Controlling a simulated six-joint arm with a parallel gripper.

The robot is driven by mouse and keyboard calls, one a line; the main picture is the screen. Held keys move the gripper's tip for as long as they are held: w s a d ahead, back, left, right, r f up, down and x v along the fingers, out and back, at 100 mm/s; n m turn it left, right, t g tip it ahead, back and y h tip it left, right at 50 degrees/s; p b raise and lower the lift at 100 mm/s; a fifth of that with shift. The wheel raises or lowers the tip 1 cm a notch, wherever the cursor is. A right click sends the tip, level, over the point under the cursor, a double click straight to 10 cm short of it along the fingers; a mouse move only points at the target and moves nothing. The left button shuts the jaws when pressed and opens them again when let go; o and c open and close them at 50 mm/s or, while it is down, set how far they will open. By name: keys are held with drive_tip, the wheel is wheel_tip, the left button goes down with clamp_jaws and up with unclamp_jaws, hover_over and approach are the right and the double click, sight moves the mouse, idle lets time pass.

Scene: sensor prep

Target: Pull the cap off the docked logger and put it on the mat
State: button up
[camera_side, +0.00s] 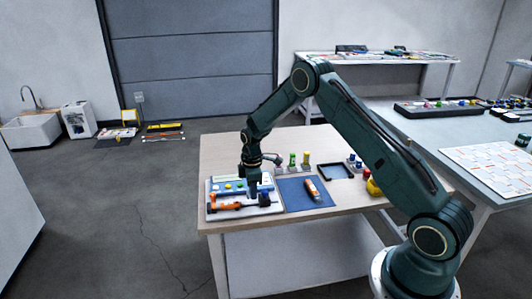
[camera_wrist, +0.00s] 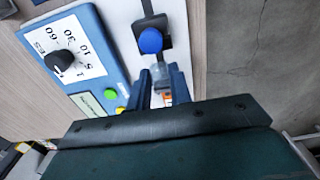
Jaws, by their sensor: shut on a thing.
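My gripper (camera_wrist: 160,76) points down over the white board (camera_side: 213,213) at the left of the table. Its fingers are shut on a small pale, translucent piece, apparently the cap (camera_wrist: 161,73). An orange part, apparently the docked logger (camera_side: 225,206), lies along the board's front; a bit of orange also shows between the fingers in the wrist view. A black block (camera_side: 265,199) with a blue round knob (camera_wrist: 150,40) is just beyond the fingertips. Whether the cap is still joined to the logger cannot be told. The blue mat (camera_side: 294,199) lies right of the board.
An orange and white object (camera_side: 312,190) lies on the mat's right part. A blue panel with a dial (camera_wrist: 62,60) is beside the gripper. Small bottles (camera_side: 293,160) and a black-rimmed tray (camera_side: 335,171) stand behind the mat. The mat's left part is clear.

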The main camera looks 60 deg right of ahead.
drive_tip(key=shift+r, duration=0.85)
drive_tip(key=d+r, duration=0.6)
drive_tip(key=d, duration=0.5)
wheel_tip(320, 180, up, 8)
hover_over(296, 180)
wheel_tip(296, 180, down, 20)
drive_tip(key=shift+d+f, duration=0.1)
idle(0.4)
drive_tip(key=shift+f, duration=0.1)
drive_tip(key=o, duration=0.7)
drive_tip(key=shift+o, duration=0.2)
